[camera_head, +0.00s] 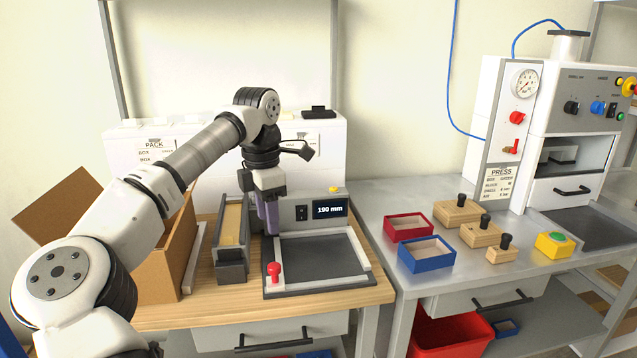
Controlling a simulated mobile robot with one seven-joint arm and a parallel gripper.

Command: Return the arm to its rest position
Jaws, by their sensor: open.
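My arm reaches from the lower left up over the wooden bench (345,297). My gripper (271,232) points down, with purplish fingers, at the back left corner of a dark plate with a light frame (318,258). It stands between a grey trough (231,240) and a unit whose display (330,209) reads 190 mm. I see nothing held in it. The gap between the fingers is hard to make out from this side, and I cannot tell whether the tips touch the plate.
A cardboard box (163,262) with a raised flap stands behind my arm. A red knob (273,270) rises at the plate's front left. On the right table are a red tray (408,227), a blue tray (426,254), wooden blocks with black knobs (480,234) and a press (545,130).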

